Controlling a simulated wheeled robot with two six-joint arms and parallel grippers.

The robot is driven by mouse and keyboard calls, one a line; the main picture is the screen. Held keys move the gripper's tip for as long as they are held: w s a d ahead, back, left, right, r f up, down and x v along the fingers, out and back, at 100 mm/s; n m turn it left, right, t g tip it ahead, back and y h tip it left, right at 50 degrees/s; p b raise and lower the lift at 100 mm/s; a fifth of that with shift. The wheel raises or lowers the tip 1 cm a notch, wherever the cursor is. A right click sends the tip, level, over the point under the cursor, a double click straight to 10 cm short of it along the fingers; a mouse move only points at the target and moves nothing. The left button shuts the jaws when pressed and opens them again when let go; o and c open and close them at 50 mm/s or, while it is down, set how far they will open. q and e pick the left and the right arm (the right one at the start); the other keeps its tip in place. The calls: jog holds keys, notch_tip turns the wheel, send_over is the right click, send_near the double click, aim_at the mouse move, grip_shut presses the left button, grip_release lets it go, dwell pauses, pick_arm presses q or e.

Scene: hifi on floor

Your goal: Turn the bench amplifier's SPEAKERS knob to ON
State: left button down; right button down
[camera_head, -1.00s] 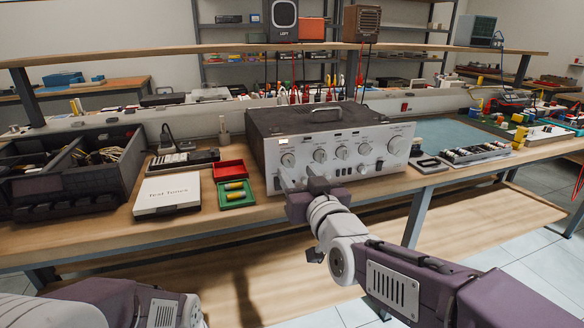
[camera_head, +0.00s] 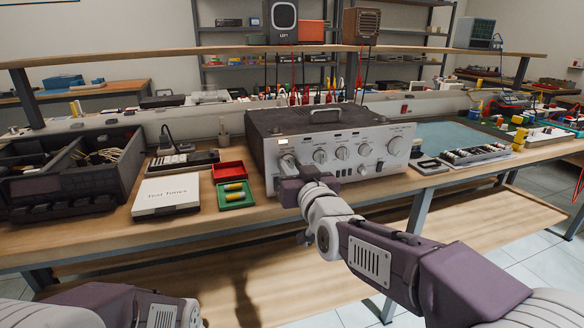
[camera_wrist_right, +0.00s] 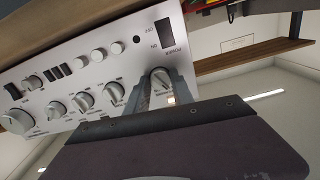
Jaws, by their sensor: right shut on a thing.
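The bench amplifier (camera_head: 330,152) is a dark box with a silver front, standing on the wooden bench. Several round knobs run across its front. My right gripper (camera_head: 287,164) is at the leftmost knob and mostly hides it in the head view. In the right wrist view, the right gripper (camera_wrist_right: 161,88) has its two fingers on either side of this knob (camera_wrist_right: 162,76), shut on it. The wrist view is turned over, with a dark POWER switch (camera_wrist_right: 164,32) near the knob. The knob's own lettering is unreadable. My left gripper is out of view; only my left arm shows.
A red tray (camera_head: 228,169) and a green tray (camera_head: 236,204) with yellow cylinders lie left of the amplifier. A white box (camera_head: 166,194) and dark bins (camera_head: 70,175) stand further left. A shelf (camera_head: 230,48) carrying speakers runs above the bench.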

jog(key=m+b, duration=0.1)
jog(key=m, duration=0.1)
jog(key=m+b, duration=0.2)
jog(key=m, duration=0.1)
jog(key=shift+f+m, duration=0.2)
jog(key=shift+m, duration=0.1)
jog(key=m+b, duration=0.2)
jog(key=m, duration=0.1)
jog(key=shift+r+m+b, duration=0.15)
jog(key=shift+m+b, duration=0.6)
jog(key=shift+m, duration=0.95)
jog(key=c, duration=1.1)
grip_release()
